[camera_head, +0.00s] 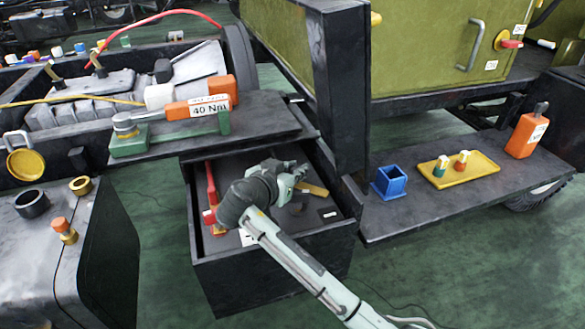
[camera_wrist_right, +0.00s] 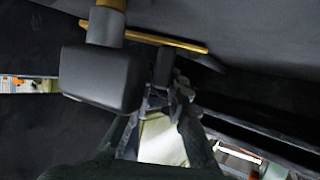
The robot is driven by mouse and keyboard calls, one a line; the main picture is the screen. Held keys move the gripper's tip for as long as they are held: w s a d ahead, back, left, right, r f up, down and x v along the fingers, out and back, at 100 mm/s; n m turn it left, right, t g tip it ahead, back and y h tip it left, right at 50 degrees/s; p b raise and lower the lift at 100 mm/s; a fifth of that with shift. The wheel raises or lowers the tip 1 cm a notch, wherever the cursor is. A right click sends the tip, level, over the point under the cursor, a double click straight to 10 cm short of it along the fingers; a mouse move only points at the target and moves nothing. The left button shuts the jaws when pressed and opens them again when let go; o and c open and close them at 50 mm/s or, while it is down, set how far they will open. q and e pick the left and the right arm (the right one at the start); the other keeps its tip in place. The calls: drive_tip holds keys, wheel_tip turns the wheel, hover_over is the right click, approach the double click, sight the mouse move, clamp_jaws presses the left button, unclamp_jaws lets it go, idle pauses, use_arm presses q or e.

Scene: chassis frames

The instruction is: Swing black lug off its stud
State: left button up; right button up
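I cannot make out the black lug for certain. Two brass-topped posts, one on the left (camera_head: 53,75) and one on the right (camera_head: 96,62), stand in the engine area at upper left. A red cable (camera_head: 170,13) runs up from near the right post. My right gripper (camera_head: 297,178) is low in the open drawer (camera_head: 270,272), well away from the posts. In the right wrist view its dark fingers (camera_wrist_right: 166,98) are in shadow near a black block-shaped head with a tan handle (camera_wrist_right: 100,78). Whether they grip anything is unclear. My left gripper is out of view.
The drawer also holds a red tool (camera_head: 211,185) and a yellow strip (camera_head: 312,189). A torque wrench marked 40 Nm (camera_head: 180,109) lies on the ledge above. A blue holder (camera_head: 389,182) and yellow tray (camera_head: 458,171) stand on the right shelf.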

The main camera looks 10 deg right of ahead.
sight(295, 168)
drive_tip(key=o, duration=0.3)
drive_tip(key=shift+r, duration=0.1)
wheel_tip(295, 168, up, 10)
drive_tip(key=shift+f, duration=0.1)
idle(0.4)
